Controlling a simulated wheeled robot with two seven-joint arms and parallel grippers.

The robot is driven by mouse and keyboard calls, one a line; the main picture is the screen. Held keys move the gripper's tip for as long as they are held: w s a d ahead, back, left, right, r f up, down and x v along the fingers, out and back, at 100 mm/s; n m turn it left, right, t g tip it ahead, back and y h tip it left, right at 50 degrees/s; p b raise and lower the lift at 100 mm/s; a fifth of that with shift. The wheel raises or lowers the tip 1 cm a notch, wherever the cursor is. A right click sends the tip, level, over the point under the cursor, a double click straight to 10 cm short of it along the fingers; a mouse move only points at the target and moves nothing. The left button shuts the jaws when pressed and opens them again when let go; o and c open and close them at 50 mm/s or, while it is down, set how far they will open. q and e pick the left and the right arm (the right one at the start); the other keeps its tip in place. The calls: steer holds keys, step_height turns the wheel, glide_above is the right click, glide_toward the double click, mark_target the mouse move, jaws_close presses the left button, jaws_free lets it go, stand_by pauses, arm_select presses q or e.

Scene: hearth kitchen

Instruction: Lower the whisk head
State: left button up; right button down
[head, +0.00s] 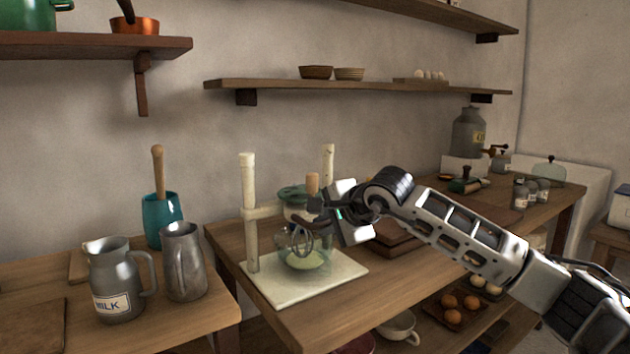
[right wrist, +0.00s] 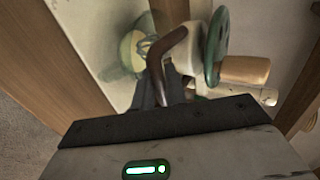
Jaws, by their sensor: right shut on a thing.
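The whisk machine has two cream posts (head: 250,205), a crossbar, a green wheel (right wrist: 217,46) and a wooden crank knob (right wrist: 245,70). The wire whisk (head: 301,240) hangs upright from its head, with its lower end at the glass bowl (head: 305,262) of pale yellow-green mixture. I cannot tell how deep it reaches. The bowl also shows in the right wrist view (right wrist: 130,52). My right gripper (head: 319,212) is at the whisk head, shut on the brown bent lever (right wrist: 172,52). The gripper hides part of the head. My left gripper is out of view.
The machine's pale base slab (head: 285,291) rests on the wooden table. A milk jug (head: 118,280), a metal pitcher (head: 183,262) and a teal crock (head: 162,215) stand at left. Wooden boards (head: 398,240) lie behind my right arm. A shelf (head: 350,86) runs above.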

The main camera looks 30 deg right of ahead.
steer(key=shift+f+b, duration=0.35)
steer(key=shift+f, duration=0.25)
steer(key=c, duration=1.3)
jaws_free()
steer(key=shift+r, duration=0.2)
steer(key=shift+s+r, duration=0.1)
steer(key=v, duration=0.6)
steer(key=shift+s+r, duration=0.25)
steer(key=shift+s, duration=0.05)
